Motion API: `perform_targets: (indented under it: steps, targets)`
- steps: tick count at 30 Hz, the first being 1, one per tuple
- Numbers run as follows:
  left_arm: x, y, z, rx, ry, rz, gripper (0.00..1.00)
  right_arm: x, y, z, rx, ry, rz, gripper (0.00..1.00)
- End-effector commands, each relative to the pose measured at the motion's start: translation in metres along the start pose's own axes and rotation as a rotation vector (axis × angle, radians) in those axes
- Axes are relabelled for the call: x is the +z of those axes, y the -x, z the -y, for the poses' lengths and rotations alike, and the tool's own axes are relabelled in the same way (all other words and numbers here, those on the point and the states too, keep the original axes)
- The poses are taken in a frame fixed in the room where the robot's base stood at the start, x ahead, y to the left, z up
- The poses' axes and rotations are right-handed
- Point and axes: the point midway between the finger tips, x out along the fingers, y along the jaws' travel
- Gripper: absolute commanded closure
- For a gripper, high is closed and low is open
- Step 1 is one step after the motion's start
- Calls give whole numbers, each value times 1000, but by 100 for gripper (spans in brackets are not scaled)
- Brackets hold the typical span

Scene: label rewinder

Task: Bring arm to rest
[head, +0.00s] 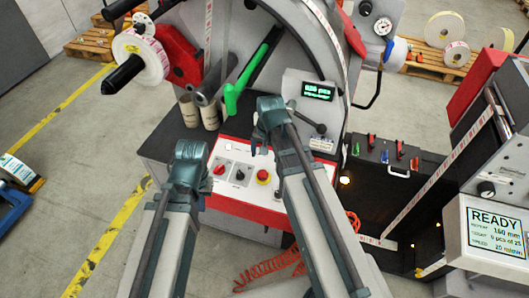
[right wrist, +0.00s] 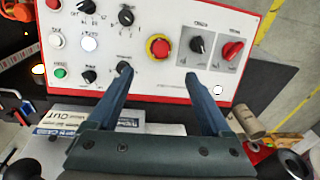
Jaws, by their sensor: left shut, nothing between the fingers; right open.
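My left gripper (head: 190,152) is in the head view, in front of the left end of the control panel (head: 230,200); it is shut and empty. My right gripper (head: 268,108) is further right and higher in the picture, over the panel area. In the right wrist view the right gripper (right wrist: 157,75) is open, with two blue fingers spread and nothing between them. The emergency stop (right wrist: 158,47), a red button on a yellow ring, shows between and beyond the fingertips. I cannot tell whether either gripper touches the panel.
The rewinder has a green lever (head: 233,95), a label roll (head: 140,58) and a small counter display (head: 318,91). Cardboard cores (head: 209,113) stand on its dark top. A screen reading READY (head: 497,232) is at right. Open floor (head: 60,155) lies left.

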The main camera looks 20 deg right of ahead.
Motion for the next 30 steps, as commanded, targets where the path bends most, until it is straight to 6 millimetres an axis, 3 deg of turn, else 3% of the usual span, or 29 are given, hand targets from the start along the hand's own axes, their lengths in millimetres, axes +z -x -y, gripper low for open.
perform_targets:
  steps: [3,20,23,30]
  targets:
    - [1,10,1,0,1,0,100,0,10,0,0,0,0,17]
    - [0,8,1,0,1,0,100,3,8,1,2,9,1,17]
    - [0,-1,0,0,1,0,100,26,0,8,18,101,14,17]
    - [-2,-33,-3,0,0,0,100,125,-27,27,103,569,80,17]
